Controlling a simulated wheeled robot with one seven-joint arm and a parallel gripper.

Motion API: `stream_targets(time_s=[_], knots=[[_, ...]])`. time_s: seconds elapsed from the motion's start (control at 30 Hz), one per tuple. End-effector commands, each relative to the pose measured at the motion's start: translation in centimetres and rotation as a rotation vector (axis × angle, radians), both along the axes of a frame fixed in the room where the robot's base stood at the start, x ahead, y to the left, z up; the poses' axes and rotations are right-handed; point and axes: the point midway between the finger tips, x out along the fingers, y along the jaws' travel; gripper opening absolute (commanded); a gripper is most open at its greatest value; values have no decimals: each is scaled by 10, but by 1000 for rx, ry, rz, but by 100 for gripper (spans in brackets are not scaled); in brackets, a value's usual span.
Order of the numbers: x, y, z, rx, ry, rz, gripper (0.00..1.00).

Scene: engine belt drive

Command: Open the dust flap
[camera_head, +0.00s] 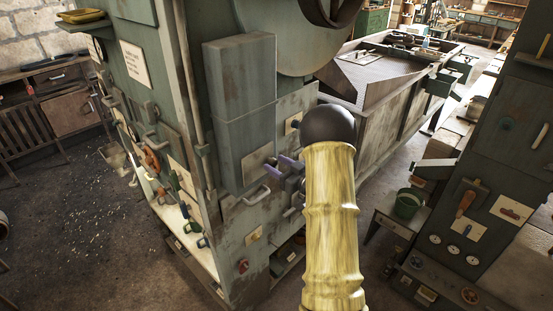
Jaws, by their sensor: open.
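A green-grey machine cabinet (246,105) fills the middle of the view. On its front face is a small pale plate (256,165), with a light bar handle (257,195) just below it. I cannot tell for sure which part is the dust flap.
The cabinet's left side carries a shelf with several coloured tools (178,190). A red knob (243,265) sits low on the front face. On the right stand a green bucket (409,203) and a dark panel with gauges (480,210). Open floor (85,240) lies at the left.

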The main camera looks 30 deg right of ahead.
Motion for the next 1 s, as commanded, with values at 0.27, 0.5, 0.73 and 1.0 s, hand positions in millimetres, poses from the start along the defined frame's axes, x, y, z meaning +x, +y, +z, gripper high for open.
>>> stream_targets(time_s=[0.27,0.5,0.73,1.0], knots=[[9,4,-1,1,1,0,48],[9,3,-1,1,0,0,24],[9,3,-1,1,0,0,0],[6,-2,-1,1,0,-21,0]])
